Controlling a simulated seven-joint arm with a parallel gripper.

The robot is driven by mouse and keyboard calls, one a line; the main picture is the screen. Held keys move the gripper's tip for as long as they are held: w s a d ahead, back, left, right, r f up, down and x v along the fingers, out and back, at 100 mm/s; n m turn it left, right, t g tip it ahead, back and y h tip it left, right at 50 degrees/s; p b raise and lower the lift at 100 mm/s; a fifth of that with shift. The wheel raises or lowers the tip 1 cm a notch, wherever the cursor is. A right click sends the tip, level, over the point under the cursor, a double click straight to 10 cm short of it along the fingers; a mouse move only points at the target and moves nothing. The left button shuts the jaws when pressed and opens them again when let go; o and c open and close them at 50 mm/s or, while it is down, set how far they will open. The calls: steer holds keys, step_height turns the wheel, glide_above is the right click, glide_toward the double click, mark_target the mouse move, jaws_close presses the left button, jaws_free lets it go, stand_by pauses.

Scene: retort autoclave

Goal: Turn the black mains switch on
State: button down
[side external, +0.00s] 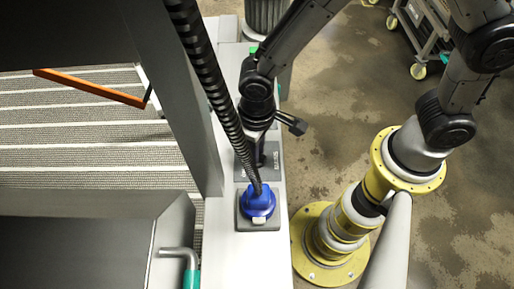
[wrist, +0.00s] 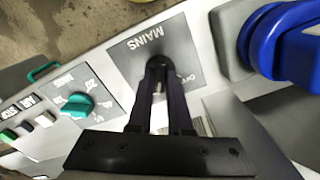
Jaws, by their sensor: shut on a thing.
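The black mains switch (wrist: 158,60) sits on a grey plate (wrist: 185,55) marked MAINS, which appears upside down in the wrist view. The letters OFF show beside the switch. My gripper (wrist: 158,72) is over the plate with its two dark fingers closed together on the switch. The fingers hide most of the switch, so I cannot tell which way it points. In the side external view my gripper (side external: 257,152) reaches down to the grey mains plate (side external: 272,154) on the white panel, and the switch is hidden there.
A blue connector (side external: 257,203) with a black ribbed hose stands close to the mains plate; it also shows in the wrist view (wrist: 285,42). On the other side are a teal knob (wrist: 78,105) and several push buttons (wrist: 25,130). A trolley (side external: 430,30) stands far off.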

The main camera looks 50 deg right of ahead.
steer(key=shift+r+m, duration=0.1)
steer(key=shift+m, duration=1.4)
steer(key=c, duration=0.8)
jaws_free()
steer(key=shift+c, duration=0.2)
step_height(320, 180, up, 14)
steer(key=shift+d, duration=0.1)
